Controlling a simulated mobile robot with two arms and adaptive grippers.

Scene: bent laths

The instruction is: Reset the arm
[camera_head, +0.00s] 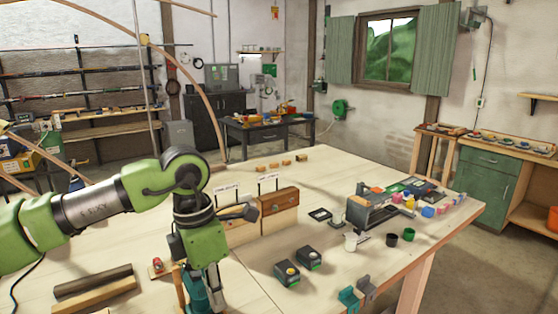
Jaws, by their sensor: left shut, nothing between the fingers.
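My left arm (105,205), green with a dark grey sleeve, comes in from the left over the pale wooden table (325,170). Its elbow is bent and its wrist points down. My left gripper (203,296) is low in the picture, at the near side of the table. It is shut and empty; its lower end is partly cut off by the bottom edge. My right gripper is not in view.
Wooden blocks (278,205) with labels stand just right of my wrist. Dark and pale bars (93,282) lie below my forearm. Curved laths (205,95) arch behind.

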